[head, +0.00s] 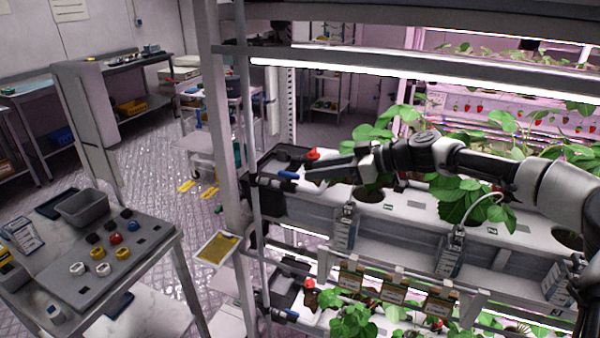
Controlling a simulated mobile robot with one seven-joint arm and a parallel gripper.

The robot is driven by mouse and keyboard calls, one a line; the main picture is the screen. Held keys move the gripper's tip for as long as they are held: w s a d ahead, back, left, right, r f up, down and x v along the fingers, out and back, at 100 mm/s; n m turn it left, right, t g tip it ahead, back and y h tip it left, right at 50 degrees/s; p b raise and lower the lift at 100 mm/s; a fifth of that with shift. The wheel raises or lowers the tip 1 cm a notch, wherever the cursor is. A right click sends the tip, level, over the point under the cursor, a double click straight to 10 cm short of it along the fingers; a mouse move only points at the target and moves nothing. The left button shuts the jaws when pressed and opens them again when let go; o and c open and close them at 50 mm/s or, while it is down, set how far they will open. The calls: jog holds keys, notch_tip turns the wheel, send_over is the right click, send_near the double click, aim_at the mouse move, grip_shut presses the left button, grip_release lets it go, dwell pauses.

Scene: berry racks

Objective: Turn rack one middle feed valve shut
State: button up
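A blue valve handle (288,175) sits at the left end of the rack's middle tier, near the upright pipe. It looks to lie roughly level, in line with the feed pipe. A red knob or cap (313,154) stands just behind and to its right. My gripper (308,174) reaches in from the right along the tier, its dark fingertips just right of the blue handle. Whether they touch it, and how wide the fingers are apart, I cannot tell at this size.
A lower tier has a similar blue handle (291,314) and red cap (309,283). The rack post (222,130) stands left of the valve. A cart (150,262) with coloured caps stands at the left; floor (155,165) beyond is mostly free.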

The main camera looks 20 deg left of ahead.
aim_at(294, 174)
jog(key=x, duration=0.6)
jog(key=shift+f, duration=0.1)
jog(key=shift+c, duration=0.5)
grip_shut()
